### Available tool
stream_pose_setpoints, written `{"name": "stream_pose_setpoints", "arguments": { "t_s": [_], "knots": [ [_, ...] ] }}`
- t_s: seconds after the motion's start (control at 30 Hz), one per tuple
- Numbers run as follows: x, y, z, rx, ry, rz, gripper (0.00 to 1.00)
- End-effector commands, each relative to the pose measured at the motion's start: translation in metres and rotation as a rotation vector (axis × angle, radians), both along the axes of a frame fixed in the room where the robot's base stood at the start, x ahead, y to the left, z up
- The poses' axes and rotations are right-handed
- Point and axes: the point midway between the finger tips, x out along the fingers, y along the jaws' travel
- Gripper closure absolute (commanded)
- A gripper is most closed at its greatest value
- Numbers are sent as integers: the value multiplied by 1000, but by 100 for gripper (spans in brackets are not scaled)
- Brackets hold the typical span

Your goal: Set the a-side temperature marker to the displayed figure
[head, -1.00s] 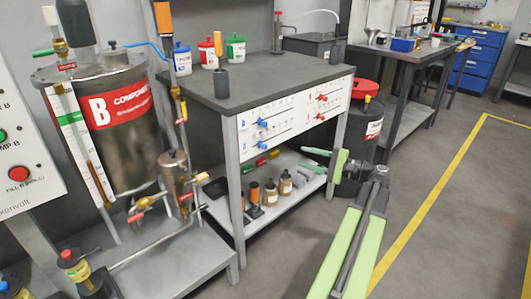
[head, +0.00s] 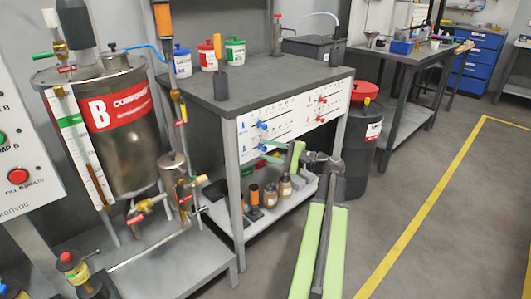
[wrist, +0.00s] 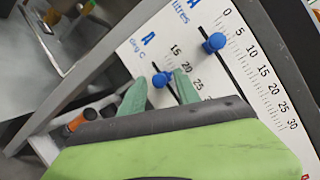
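The white marker panel (head: 290,122) is on the front of the grey bench. The blue a-side temperature marker (wrist: 162,79) sits in the slot of the scale labelled "A" and "deg C", near the upper numbers; its exact reading is unclear. My gripper (wrist: 160,88) is open, its green fingers on either side of this marker in the wrist view; I cannot tell whether they touch it. In the head view my gripper (head: 268,151) is at the panel's lower left and partly hides this marker. The blue litres marker (wrist: 214,42) is to the upper right. No displayed temperature figure is legible.
Two red markers (head: 320,107) are on the panel's right half. Bottles (head: 270,192) stand on the shelf below. A dark drum (head: 367,140) with a red lid stands right of the bench. Component B tank (head: 125,140) is at left. Floor at right is clear.

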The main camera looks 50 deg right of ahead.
Motion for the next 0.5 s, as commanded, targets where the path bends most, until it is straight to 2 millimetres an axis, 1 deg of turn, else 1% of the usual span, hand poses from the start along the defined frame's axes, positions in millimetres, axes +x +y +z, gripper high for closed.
{"name": "stream_pose_setpoints", "arguments": {
  "t_s": [0.03, 0.2, 0.3, 0.5],
  "knots": [
    [0, 0, 0, 0, 0, 0, 67],
    [0, 0, 0, 0, 0, 1, 89],
    [0, 0, 0, 0, 0, 1, 100],
    [0, 0, 1, 0, -1, 1, 100]
  ]
}}
